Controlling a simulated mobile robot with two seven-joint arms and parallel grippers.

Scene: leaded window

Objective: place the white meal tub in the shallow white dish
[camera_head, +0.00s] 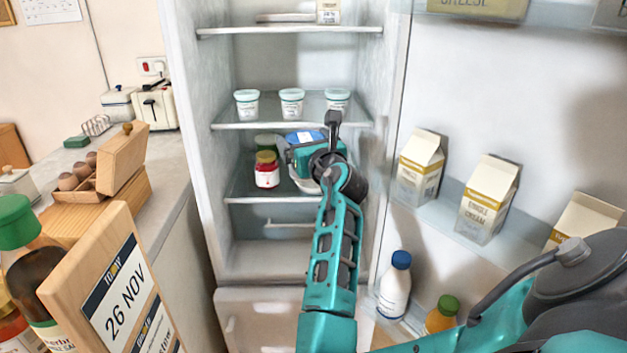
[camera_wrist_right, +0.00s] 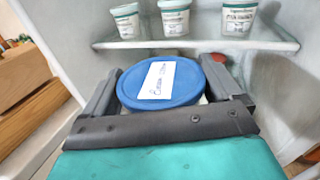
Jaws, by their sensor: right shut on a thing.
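The white meal tub has a round blue lid with a white handwritten label (camera_wrist_right: 160,82); its lid also shows in the head view (camera_head: 297,137) at the fridge's middle shelf. My right gripper (camera_wrist_right: 162,72) is shut on the tub, one finger on each side. In the head view my right gripper (camera_head: 303,146) reaches into the fridge below the upper shelf. A white rim, likely the shallow white dish (camera_head: 305,186), shows below the gripper and is mostly hidden by it. I cannot tell whether the tub touches the dish. My left gripper is not in view.
A red jar with a yellow lid (camera_head: 267,170) stands just left of the gripper, with a green-lidded jar (camera_head: 265,142) behind it. White pots (camera_head: 291,102) line the shelf above. Cartons (camera_head: 419,167) and bottles (camera_head: 395,285) fill the open door at right.

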